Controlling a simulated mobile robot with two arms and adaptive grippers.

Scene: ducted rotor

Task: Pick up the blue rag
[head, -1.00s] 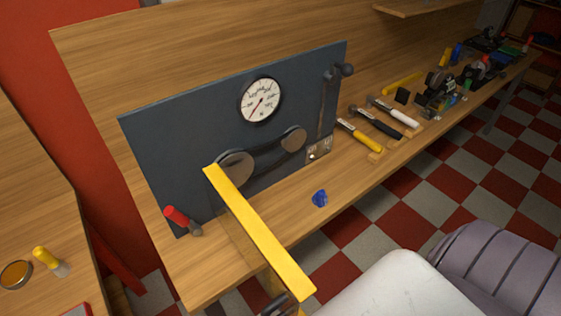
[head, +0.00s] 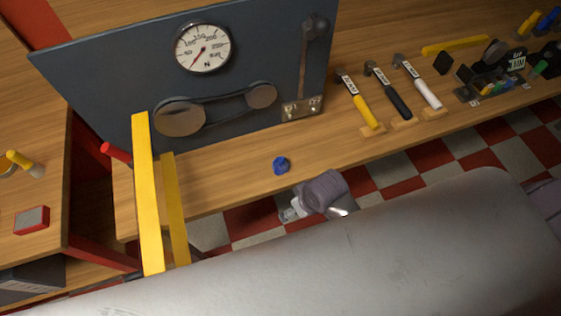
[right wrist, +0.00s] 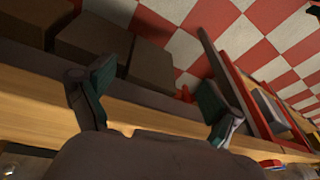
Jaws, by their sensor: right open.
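The blue rag (head: 281,165) is a small crumpled lump. It lies on the wooden bench (head: 235,170) in front of the dark panel, near the bench's front edge. I do not see it in the right wrist view. My right gripper (right wrist: 157,100) shows in the right wrist view with its two teal-padded fingers spread and nothing between them. In the head view, part of my right arm is at the bench's front edge, a little right of and nearer than the rag. My left gripper is not visible.
Yellow bars (head: 147,190) stick up at the left. Behind the rag stands a dark panel (head: 110,85) with a gauge (head: 202,48) and pulleys. Several hammers (head: 388,92) lie to the right. The bench around the rag is clear.

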